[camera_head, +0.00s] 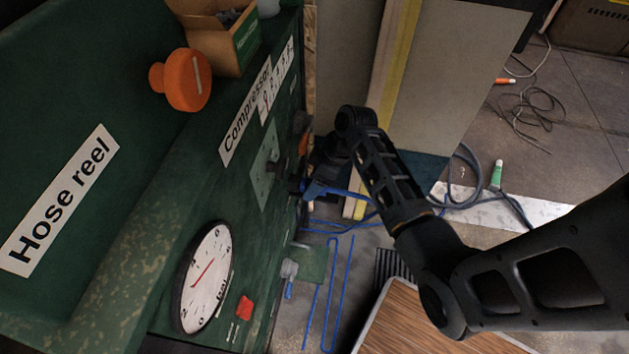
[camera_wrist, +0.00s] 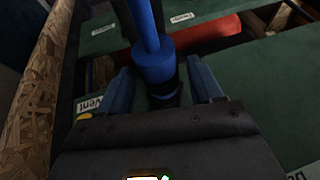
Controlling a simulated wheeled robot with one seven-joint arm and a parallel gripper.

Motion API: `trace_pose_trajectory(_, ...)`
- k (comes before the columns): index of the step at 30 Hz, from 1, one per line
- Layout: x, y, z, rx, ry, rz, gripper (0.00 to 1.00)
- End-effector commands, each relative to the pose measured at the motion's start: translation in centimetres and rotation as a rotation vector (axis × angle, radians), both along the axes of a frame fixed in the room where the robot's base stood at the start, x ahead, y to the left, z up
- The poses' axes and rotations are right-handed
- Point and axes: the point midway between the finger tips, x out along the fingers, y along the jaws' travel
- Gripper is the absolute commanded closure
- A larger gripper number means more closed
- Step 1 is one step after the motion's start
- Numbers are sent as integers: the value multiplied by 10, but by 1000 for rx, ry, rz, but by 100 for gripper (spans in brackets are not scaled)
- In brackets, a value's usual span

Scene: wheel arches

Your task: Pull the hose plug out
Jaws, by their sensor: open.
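The blue hose plug (camera_wrist: 154,64) stands in a dark round socket (camera_wrist: 166,92) on the green panel (camera_wrist: 240,75) in the wrist view. Its blue hose (camera_wrist: 144,20) runs off towards the top. My gripper (camera_wrist: 159,68) is open, with one blue finger on each side of the plug. A gap shows on both sides, wider on the right. In the head view the blue hose (camera_head: 347,193) comes out from the front of the green cabinet, near my dark wrist. The exact contact there is too small to tell.
The green cabinet (camera_head: 120,190) carries a round gauge (camera_head: 206,277), an orange knob (camera_head: 182,80) and a cardboard box (camera_head: 222,36). In the wrist view a red bar (camera_wrist: 205,38) lies beyond the plug, and a chipboard edge (camera_wrist: 36,85) is close on the left. Loose cables (camera_head: 530,105) lie on the floor.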

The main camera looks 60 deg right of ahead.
Motion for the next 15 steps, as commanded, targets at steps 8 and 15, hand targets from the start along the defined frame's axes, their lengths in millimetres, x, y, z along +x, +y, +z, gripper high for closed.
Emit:
trace_pose_trajectory(8,0,0,0,0,0,0,55)
trace_pose_trajectory(15,0,0,0,0,0,0,78)
